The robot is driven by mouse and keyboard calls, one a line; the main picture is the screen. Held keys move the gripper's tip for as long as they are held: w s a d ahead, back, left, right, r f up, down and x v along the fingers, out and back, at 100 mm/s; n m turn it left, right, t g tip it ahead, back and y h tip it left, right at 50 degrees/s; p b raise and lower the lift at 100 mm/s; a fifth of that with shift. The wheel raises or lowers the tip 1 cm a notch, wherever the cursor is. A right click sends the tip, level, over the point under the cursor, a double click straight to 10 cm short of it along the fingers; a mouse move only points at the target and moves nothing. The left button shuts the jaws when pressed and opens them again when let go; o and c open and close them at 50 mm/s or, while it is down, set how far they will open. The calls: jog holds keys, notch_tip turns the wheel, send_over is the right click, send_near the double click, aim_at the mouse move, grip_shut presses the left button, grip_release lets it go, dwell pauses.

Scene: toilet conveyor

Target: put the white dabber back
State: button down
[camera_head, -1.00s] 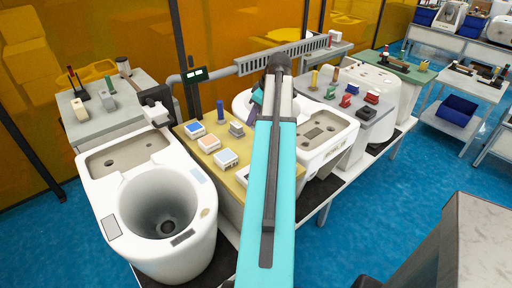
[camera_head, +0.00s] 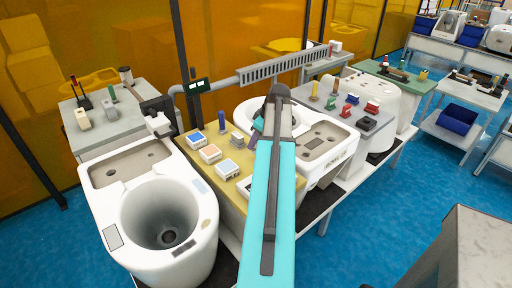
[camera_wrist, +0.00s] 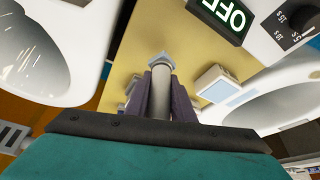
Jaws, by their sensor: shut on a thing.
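My gripper (camera_wrist: 160,100) is shut on the white dabber (camera_wrist: 161,92), a pale cylinder between its purple fingers in the wrist view. A small grey-blue block (camera_wrist: 161,62) shows at the dabber's far end; I cannot tell whether they touch. In the head view my gripper (camera_head: 256,132) is over the right side of the yellow tabletop (camera_head: 232,188), and the arm hides much of that area. A grey block (camera_head: 238,140) stands on the yellow top just left of the gripper.
A blue post (camera_head: 221,122) and several white boxes with coloured tops (camera_head: 210,153) stand on the yellow top. White toilets flank it, one at left (camera_head: 165,225), one at right (camera_head: 325,140).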

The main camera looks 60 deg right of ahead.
aim_at(254, 149)
jog(key=shift+f, duration=0.1)
jog(key=shift+f+p, duration=0.45)
jog(key=shift+f, duration=1.3)
jog(key=shift+f, duration=0.2)
jog(key=c, duration=1.5)
grip_release()
jog(key=shift+c, duration=0.2)
jog(key=shift+r, duration=0.1)
jog(key=b+v, duration=0.2)
jog(key=v, duration=1)
jog(key=shift+w+r, duration=0.1)
jog(key=shift+r, duration=0.05)
